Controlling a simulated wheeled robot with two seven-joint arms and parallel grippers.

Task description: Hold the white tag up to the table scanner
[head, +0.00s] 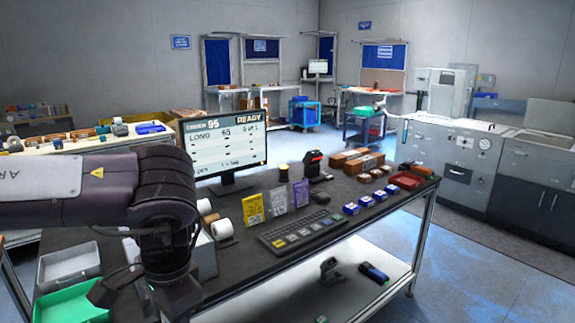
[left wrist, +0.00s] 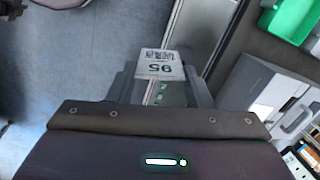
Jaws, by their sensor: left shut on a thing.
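The white tag (left wrist: 161,66) shows in the left wrist view, with a printed code and the number 95. My left gripper (left wrist: 160,88) is shut on it, one finger at each side. In the head view my left arm comes in from the left and its wrist points down at the table's near left edge; the tag cannot be made out there. The table scanner (head: 315,164), a black upright device with a red top, stands farther back on the dark table, right of the monitor and well away from my left gripper. My right gripper is not in view.
The monitor (head: 226,141) reads 95 and READY. A keyboard (head: 299,230), yellow (head: 253,210) and grey packets, white rolls, blue boxes, brown cartons (head: 350,159) and a red tray (head: 404,180) stand on the table. Grey and green trays (head: 68,304) lie at lower left.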

